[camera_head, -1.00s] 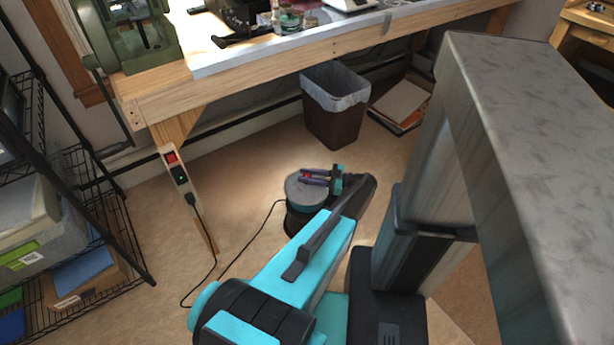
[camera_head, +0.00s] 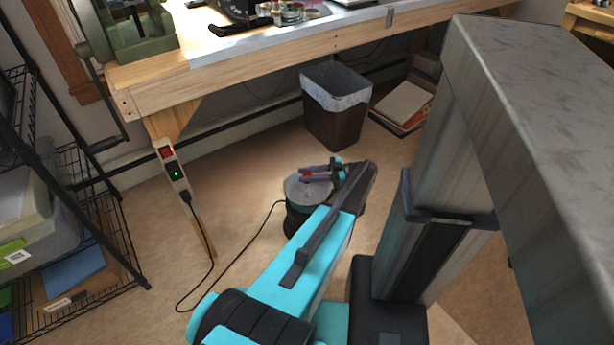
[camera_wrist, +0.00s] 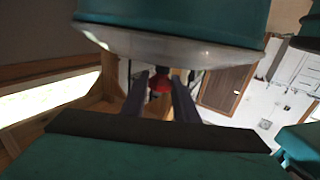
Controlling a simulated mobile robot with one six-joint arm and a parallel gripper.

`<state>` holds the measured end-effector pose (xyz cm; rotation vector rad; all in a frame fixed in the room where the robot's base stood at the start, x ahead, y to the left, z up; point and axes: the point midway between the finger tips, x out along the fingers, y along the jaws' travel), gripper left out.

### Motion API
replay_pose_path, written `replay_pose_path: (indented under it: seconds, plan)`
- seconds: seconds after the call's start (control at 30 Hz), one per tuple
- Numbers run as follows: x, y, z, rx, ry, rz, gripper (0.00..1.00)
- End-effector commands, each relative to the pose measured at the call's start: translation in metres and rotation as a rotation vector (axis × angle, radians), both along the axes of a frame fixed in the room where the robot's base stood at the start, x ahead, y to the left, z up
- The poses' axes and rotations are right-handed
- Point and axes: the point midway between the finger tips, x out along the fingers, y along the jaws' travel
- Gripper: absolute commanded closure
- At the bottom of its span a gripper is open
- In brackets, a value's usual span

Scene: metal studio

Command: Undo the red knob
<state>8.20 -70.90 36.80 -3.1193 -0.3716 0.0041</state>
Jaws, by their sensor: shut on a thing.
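My gripper (camera_head: 308,173) has two dark purple fingers pointing left in the head view, just above a round, grey-topped thing with a dark side (camera_head: 308,193) on the floor. A small red knob (camera_head: 306,174) shows at the fingertips. In the wrist view my gripper (camera_wrist: 160,88) has one finger on each side of the red knob (camera_wrist: 158,82), and it is shut on it. What the knob is fixed to is mostly hidden. A teal body with a pale underside fills the top of the wrist view.
A wooden bench (camera_head: 300,58) runs along the back, with a lined waste bin (camera_head: 336,118) beneath it. A wire rack (camera_head: 100,240) stands at left. A power strip (camera_head: 174,168) with a red switch hangs on a bench leg; its black cord (camera_head: 236,255) crosses the floor towards the round thing.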

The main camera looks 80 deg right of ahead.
Motion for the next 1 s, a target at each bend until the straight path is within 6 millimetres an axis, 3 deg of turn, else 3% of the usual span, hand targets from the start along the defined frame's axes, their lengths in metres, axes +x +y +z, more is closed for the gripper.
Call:
replay_pose_path:
  seconds: [0.43,0.47,0.57,1.0]
  plan:
    - [0.0000,-0.0001,0.0005,-0.001,-0.001,0.000,0.95]
    - [0.0000,-0.0001,0.0005,-0.001,-0.001,0.000,0.68]
    - [0.0000,-0.0001,0.0005,-0.001,-0.001,0.000,0.54]
    - [0.0001,0.0000,0.0033,0.000,0.000,0.000,0.54]
